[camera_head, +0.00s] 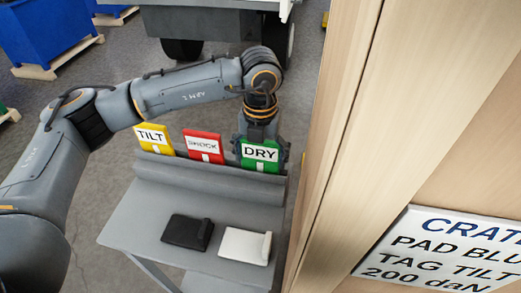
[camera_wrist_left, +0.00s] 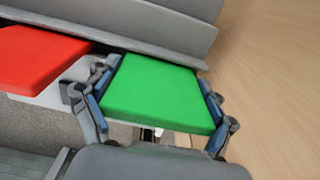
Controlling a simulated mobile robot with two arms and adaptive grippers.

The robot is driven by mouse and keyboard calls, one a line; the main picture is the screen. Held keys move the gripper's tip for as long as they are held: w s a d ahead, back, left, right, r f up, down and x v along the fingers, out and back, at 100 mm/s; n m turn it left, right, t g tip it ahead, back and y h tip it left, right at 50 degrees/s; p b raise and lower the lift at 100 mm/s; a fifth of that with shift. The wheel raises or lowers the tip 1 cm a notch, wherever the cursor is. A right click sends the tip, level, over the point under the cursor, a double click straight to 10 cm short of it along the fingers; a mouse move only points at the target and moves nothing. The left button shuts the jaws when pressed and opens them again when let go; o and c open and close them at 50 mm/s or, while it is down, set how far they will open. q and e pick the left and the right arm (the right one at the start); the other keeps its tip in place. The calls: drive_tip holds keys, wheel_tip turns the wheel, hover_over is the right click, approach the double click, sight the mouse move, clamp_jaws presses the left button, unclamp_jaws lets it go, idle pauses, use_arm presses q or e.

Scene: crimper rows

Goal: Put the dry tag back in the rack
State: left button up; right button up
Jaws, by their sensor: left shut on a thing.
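The green dry tag (camera_head: 260,153) stands upright at the right end of the grey rack (camera_head: 215,180) in the head view, its lower edge at the rack's slot. Whether it is fully seated I cannot tell. My left gripper (camera_head: 262,140) is shut on the tag from above and behind. In the left wrist view the green tag (camera_wrist_left: 155,92) lies between the two fingers of my left gripper (camera_wrist_left: 157,115), one on each side. The red shock tag (camera_head: 204,146) and the yellow tilt tag (camera_head: 153,138) stand in the rack to its left. My right gripper is not in view.
A wooden crate wall (camera_head: 335,130) rises close to the right of the rack; a label (camera_head: 440,250) is on it. A black pad (camera_head: 187,231) and a white pad (camera_head: 245,245) lie on the grey stand (camera_head: 140,225). Blue bins (camera_head: 45,30) stand far left.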

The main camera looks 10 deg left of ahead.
use_arm(q)
drive_tip(key=shift+f+b, duration=0.2)
drive_tip(key=shift+b, duration=0.1)
drive_tip(key=o, duration=1.1)
drive_tip(key=shift+r, duration=0.1)
drive_tip(key=shift+r+p, duration=0.2)
drive_tip(key=shift+p, duration=0.15)
wheel_tip(320, 180, up, 10)
drive_tip(key=b, duration=0.4)
drive_tip(key=shift+r, duration=0.9)
